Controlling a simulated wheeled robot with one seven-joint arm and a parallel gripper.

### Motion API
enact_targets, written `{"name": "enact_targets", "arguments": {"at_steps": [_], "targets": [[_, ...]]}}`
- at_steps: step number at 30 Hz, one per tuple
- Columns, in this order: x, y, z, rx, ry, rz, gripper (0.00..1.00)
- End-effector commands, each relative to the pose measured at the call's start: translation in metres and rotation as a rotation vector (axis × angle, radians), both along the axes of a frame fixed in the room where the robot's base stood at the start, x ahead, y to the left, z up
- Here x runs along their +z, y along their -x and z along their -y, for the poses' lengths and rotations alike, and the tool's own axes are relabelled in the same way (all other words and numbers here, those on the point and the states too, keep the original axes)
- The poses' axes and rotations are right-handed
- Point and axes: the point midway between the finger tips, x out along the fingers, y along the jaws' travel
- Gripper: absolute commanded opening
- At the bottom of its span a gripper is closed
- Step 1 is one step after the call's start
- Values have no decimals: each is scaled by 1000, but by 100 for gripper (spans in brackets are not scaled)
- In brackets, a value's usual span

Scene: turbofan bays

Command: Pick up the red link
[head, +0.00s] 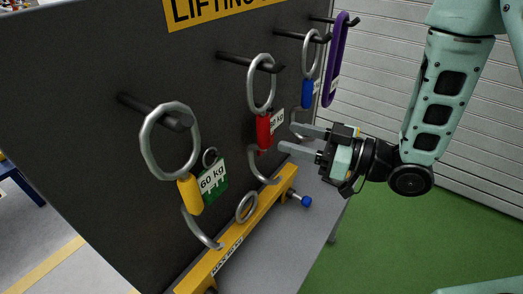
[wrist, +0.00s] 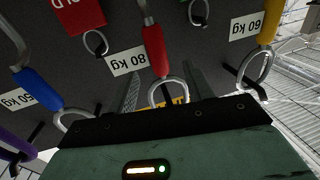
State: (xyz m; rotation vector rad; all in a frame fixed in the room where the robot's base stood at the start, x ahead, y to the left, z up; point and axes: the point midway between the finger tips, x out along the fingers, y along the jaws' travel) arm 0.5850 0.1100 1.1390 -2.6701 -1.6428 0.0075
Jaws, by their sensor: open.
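The red link (head: 263,131) hangs by its grey ring from the middle peg (head: 250,62) of a dark board, with a grey hook below its red sleeve. My gripper (head: 287,137) is open and empty, just right of the red sleeve, with its fingers pointing toward the board. In the wrist view, which shows the scene upside down, the red sleeve (wrist: 155,50) and its ring lie between my two fingers (wrist: 162,82) in the picture. I see no contact, and the exact gap is hard to judge.
A yellow link (head: 189,194) hangs at left and a blue link (head: 307,93) at right, with a purple loop (head: 337,60) beyond. A yellow beam (head: 240,235) lies on the grey shelf below. Green floor (head: 390,240) is open at right.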

Motion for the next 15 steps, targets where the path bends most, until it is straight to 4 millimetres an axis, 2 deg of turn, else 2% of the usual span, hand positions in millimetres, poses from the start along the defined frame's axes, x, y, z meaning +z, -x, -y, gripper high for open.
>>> {"name": "enact_targets", "arguments": {"at_steps": [3,6,15], "targets": [[-5,-7,-16,5,-2,7,51],[3,-13,-28,5,-1,0,51],[5,-24,-47,3,-1,0,51]]}}
